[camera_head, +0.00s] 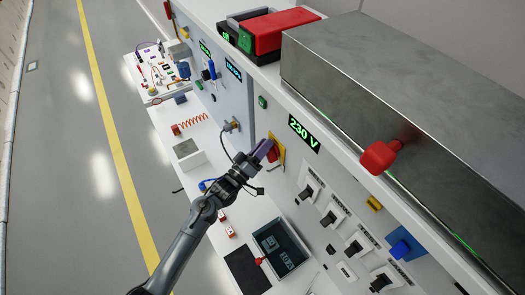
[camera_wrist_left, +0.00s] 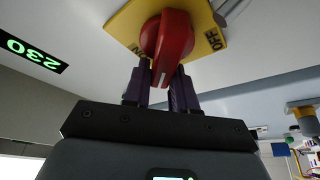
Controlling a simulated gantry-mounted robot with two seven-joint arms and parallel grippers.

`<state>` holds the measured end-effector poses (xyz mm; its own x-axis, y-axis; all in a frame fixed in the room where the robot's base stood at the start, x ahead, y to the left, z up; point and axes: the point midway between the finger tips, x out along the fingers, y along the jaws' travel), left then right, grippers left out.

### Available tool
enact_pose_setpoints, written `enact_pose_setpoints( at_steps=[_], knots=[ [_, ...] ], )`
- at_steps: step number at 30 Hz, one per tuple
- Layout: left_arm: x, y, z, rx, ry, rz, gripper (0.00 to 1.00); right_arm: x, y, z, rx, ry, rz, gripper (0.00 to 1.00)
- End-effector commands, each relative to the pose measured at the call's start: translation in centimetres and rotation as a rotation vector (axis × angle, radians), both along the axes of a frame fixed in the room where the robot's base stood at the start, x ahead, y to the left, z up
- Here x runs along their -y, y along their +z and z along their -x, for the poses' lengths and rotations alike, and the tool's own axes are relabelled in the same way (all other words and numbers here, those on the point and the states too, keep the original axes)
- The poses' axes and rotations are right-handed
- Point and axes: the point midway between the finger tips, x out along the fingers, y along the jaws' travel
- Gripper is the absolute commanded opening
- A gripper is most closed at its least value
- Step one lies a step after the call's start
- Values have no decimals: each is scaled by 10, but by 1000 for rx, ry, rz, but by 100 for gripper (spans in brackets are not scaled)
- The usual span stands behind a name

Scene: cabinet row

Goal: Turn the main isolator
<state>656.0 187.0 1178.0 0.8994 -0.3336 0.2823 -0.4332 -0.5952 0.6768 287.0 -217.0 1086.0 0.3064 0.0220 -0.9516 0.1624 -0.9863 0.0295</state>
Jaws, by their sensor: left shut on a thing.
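The main isolator is a red rotary handle (camera_wrist_left: 170,45) on a yellow plate (camera_wrist_left: 205,20) in the left wrist view. The plate carries the word OFF on its right side and other lettering partly hidden on its left. In the head view the red handle (camera_head: 273,150) and yellow plate (camera_head: 279,142) sit on the white cabinet front below the 230 V display. My left gripper (camera_wrist_left: 160,88) is shut on the red handle, with a purple finger on each side of it. It also shows at the cabinet in the head view (camera_head: 264,149). My right gripper is not seen.
The green 230 V display (camera_head: 304,133) is above right of the handle. Several black switches (camera_head: 328,217) line the panel to the right. A red lever (camera_head: 380,157) sticks out from the metal box (camera_head: 400,80). A worktop with a dark tray (camera_head: 280,248) lies below.

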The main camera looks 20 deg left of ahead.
Motion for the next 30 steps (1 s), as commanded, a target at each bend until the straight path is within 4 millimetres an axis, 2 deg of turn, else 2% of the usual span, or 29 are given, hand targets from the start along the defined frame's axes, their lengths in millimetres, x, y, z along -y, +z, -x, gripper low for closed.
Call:
enact_pose_setpoints(
  at_steps=[1,15,30],
  knots=[
    [0,-4,0,27,-2,-39,0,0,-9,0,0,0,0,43],
    [8,2,6,282,-1,-388,0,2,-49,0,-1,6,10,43],
    [13,5,10,431,0,-594,0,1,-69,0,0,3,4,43]
  ],
)
